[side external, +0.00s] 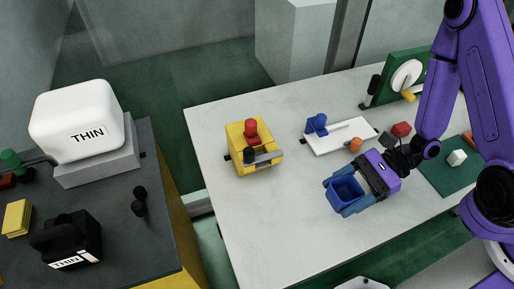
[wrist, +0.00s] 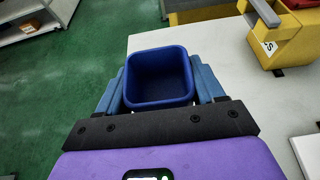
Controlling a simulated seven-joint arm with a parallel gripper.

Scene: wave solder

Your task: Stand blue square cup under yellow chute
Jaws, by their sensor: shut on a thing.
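The blue square cup (side external: 345,188) is held between the two blue fingers of my gripper (side external: 350,197), over the front part of the white table. Its open mouth faces up, and the inside looks empty in the wrist view (wrist: 160,77). Whether its base touches the table is hidden. A yellow block (side external: 238,140) with a grey spout-like bar, a red knob and a black knob stands to the left and further back, apart from the cup. It shows at the upper right of the wrist view (wrist: 290,45). I take it as the yellow chute.
A green stand with a white wheel (side external: 406,75) is at the back right. Bare white tabletop (side external: 270,215) lies between cup and yellow block.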

